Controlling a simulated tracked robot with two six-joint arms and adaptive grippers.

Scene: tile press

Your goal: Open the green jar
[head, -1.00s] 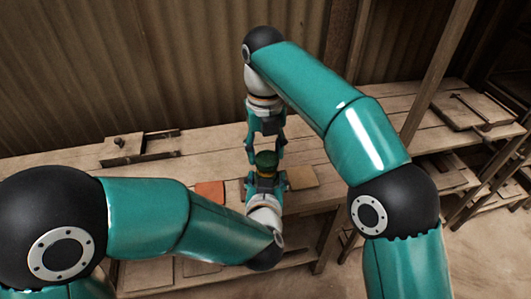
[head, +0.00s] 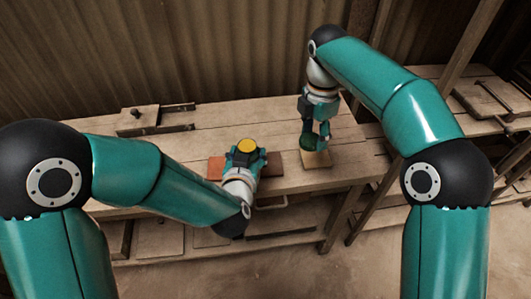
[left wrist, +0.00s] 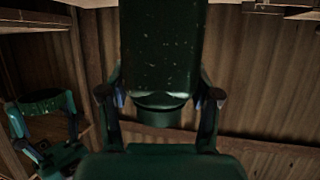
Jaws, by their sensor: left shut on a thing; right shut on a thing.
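The green jar stands in my left gripper (head: 246,153), and its round top (head: 246,145) shows yellow with no lid on it. In the left wrist view, the dark green jar (left wrist: 163,45) is between the two fingers of my left gripper (left wrist: 160,100). My right gripper (head: 316,138) is shut on the round green lid (head: 309,142), off to the right of the jar. The lid is over a pale square board (head: 317,159); I cannot tell if they touch. The lid also shows in the left wrist view (left wrist: 46,103).
A wooden block with a dark clamp (head: 138,119) is at the back left. More boards lie on the right-hand bench (head: 485,100). The bench between block and jar is clear.

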